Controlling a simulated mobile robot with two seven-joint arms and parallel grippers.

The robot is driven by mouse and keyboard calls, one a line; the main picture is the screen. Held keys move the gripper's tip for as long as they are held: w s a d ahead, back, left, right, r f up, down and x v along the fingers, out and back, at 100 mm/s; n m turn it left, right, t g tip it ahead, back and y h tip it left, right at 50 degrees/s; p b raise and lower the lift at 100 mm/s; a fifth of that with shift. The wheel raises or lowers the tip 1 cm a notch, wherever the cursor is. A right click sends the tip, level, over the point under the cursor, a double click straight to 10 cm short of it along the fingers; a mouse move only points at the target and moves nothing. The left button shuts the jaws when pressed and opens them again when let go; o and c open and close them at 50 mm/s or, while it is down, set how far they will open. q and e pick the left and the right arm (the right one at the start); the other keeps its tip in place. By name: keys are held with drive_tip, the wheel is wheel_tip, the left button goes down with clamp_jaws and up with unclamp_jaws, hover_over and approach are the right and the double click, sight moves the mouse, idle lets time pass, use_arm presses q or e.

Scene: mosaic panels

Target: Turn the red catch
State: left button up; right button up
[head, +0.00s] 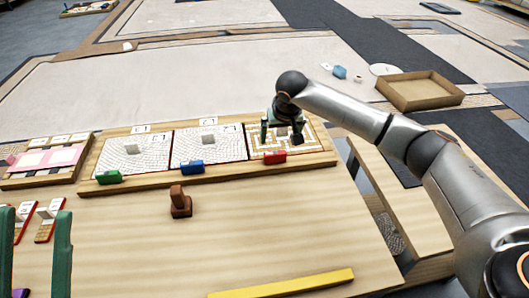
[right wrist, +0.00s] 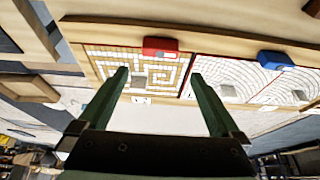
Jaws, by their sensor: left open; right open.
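The red catch (head: 275,157) sits on the front rail of the wooden frame (head: 230,168), below the right-hand panel with a tan and white spiral pattern (head: 306,143). In the right wrist view the red catch (right wrist: 160,47) shows just beyond the fingertips, upside down relative to the head view. My right gripper (head: 283,134) is open over the spiral panel, behind the catch, and apart from it as far as I can tell. Its two green fingers (right wrist: 160,76) spread across the panel and hold nothing. My left gripper (head: 37,240) is open and empty at the lower left.
A green catch (head: 109,177) and a blue catch (head: 192,167) sit on the same rail. A brown stamp-like block (head: 180,202) stands in front of it. A yellow bar (head: 283,284) lies near the front edge. A shallow box (head: 420,91) is at the right.

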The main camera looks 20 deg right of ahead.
sight(276, 153)
drive_tip(key=b+x, duration=0.5)
drive_tip(key=x, duration=0.7)
drive_tip(key=shift+w+f, duration=0.1)
drive_tip(key=shift+f, duration=0.05)
use_arm(q)
wheel_tip(276, 153, down, 6)
drive_tip(key=n, duration=0.1)
drive_tip(key=shift+w+d, duration=0.2)
drive_tip(key=shift+d, duration=0.1)
use_arm(e)
drive_tip(key=shift+c, duration=0.4)
